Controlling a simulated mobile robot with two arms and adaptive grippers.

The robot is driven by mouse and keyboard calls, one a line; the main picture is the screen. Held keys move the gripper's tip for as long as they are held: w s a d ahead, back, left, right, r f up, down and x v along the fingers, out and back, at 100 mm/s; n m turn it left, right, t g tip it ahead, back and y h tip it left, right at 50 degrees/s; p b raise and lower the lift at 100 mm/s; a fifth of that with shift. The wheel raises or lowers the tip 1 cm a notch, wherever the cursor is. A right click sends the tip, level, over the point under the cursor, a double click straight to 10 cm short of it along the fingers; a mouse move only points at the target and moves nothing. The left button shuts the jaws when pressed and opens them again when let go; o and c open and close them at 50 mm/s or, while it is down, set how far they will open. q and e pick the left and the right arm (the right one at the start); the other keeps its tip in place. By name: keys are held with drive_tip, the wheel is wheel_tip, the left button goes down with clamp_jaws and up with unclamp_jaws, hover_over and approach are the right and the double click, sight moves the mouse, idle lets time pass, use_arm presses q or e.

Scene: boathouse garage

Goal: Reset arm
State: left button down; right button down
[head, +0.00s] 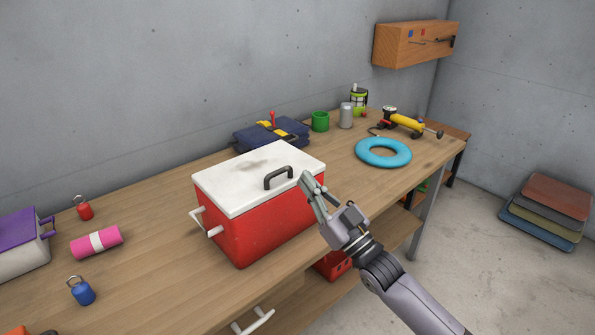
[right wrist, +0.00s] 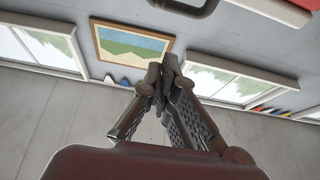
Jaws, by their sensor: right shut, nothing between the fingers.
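My right gripper (head: 306,179) is in front of the right end of a red cooler (head: 250,230) with a white lid (head: 230,183), close to the lid's dark handle (head: 278,177). In the right wrist view its fingers (right wrist: 163,75) meet at the tips with nothing between them. The cooler's lid is down. I cannot tell whether the gripper touches the cooler. My left gripper is in neither view.
The wooden workbench (head: 140,270) also holds a blue ring (head: 383,153), a yellow tool (head: 408,124), a green cup (head: 320,122), a dark blue case (head: 262,138), a pink roll (head: 97,242) and a purple-lidded box (head: 20,232). Stacked mats (head: 548,208) lie on the floor at right.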

drive_tip(key=s+d+f+m+g+h, duration=0.1)
drive_tip(key=s+f+m+g+h, duration=0.15)
drive_tip(key=s+f+h, duration=0.6)
drive_tip(key=s+d+f+m+g+h, duration=0.15)
drive_tip(key=s+f+g, duration=0.3)
drive_tip(key=f, duration=0.85)
drive_tip(key=s+d+f+m+g+h, duration=0.1)
drive_tip(key=s+d+f+g, duration=0.2)
drive_tip(key=s, duration=0.5)
drive_tip(key=s+d+f+g+h, duration=0.2)
drive_tip(key=s+d+g, duration=0.15)
drive_tip(key=s, duration=0.35)
drive_tip(key=s+d+f+m+g+h, duration=0.1)
drive_tip(key=s+d+f+g, duration=0.2)
drive_tip(key=s, duration=0.5)
drive_tip(key=s+f+x, duration=0.1)
drive_tip(key=s+x, duration=0.2)
drive_tip(key=x, duration=0.9)
drive_tip(key=s+x, duration=0.3)
drive_tip(key=x, duration=0.9)
drive_tip(key=s+d+f, duration=0.2)
drive_tip(key=s+f, duration=0.6)
drive_tip(key=s+d+f+g+p, duration=0.1)
drive_tip(key=s+f, duration=0.7)
drive_tip(key=shift+s+d+n+p, duration=0.3)
drive_tip(key=shift+s+d+n, duration=0.05)
drive_tip(key=shift+d+n, duration=0.05)
